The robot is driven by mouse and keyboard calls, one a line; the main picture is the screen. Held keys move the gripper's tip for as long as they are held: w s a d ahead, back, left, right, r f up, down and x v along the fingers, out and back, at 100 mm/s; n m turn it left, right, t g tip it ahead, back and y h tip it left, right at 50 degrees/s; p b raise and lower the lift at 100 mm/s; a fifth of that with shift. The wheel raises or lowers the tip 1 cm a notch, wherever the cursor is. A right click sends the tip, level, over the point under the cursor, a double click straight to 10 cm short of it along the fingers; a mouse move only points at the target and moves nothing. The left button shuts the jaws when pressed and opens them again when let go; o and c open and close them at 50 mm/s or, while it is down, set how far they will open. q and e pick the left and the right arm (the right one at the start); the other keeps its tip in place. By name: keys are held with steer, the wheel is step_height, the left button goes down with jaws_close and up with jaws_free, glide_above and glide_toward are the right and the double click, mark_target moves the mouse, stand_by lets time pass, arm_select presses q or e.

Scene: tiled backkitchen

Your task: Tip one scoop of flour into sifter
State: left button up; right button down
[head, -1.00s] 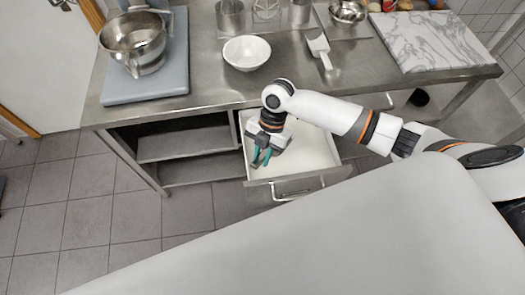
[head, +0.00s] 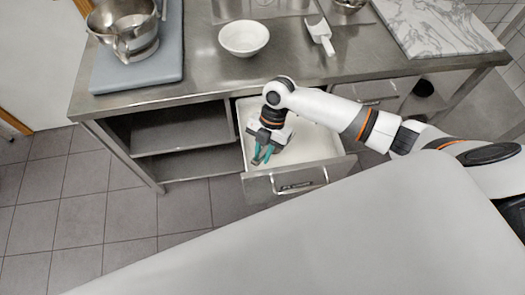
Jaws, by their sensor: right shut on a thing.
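A white scoop (head: 320,35) lies on the steel counter, right of a white bowl (head: 244,38). An open drawer (head: 345,160) below the counter has a pale white inside, which may be flour. My right gripper (head: 261,157) reaches down into this drawer near its front wall, with teal fingers. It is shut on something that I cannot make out. I cannot pick out the sifter; the metal vessels at the back of the counter are mostly cut off by the top edge. My left gripper is not in view.
A metal pot (head: 128,32) stands on a grey-blue board (head: 150,75) at the counter's left. A marble slab (head: 440,25) lies at the right. Open shelves (head: 180,130) are left of the drawer. The counter (head: 200,78) is bare along its front.

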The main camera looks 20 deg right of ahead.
step_height(320, 180, down, 2)
steer(key=shift+w+d+f+b, duration=0.15)
steer(key=shift+f+b, duration=0.1)
steer(key=shift+b, duration=0.7)
steer(key=shift+w+d+f+b, duration=0.15)
steer(key=shift+f+b, duration=0.1)
steer(key=shift+f, duration=0.15)
steer(key=shift+w+d+f+b, duration=0.1)
steer(key=shift+f+b, duration=0.15)
steer(key=shift+f, duration=0.15)
steer(key=shift+s+f, duration=0.1)
steer(key=shift+f, duration=0.25)
steer(key=shift+d, duration=0.1)
steer(key=shift+w+d+r, duration=0.1)
steer(key=shift+w+d, duration=0.3)
steer(key=shift+d, duration=0.05)
steer(key=shift+b, duration=0.3)
